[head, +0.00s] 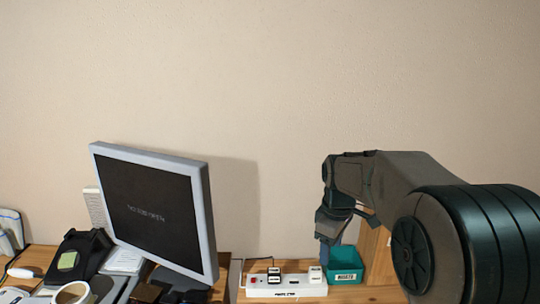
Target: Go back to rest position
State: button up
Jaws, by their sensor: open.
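My gripper (330,240) shows in the head view at the end of my arm, right of the middle. It points down above the desk, over the right end of a white power strip (285,292) and just left of a teal box (347,268). Its fingertips are small and dark here, and I see nothing held between them. The arm comes in from the right edge and covers the right part of the desk.
A grey-framed monitor (152,210) stands tilted on the wooden desk (375,294). A black phone (78,258), a tape roll (72,293) and papers (123,261) crowd the left. The beige wall (270,80) above is bare.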

jog(key=s+f+m+t, duration=0.1)
jog(key=s+f+m, duration=0.2)
jog(key=s+m, duration=0.7)
jog(key=s, duration=1.3)
jog(key=shift+m+t, duration=0.3)
jog(key=shift+m, duration=0.1)
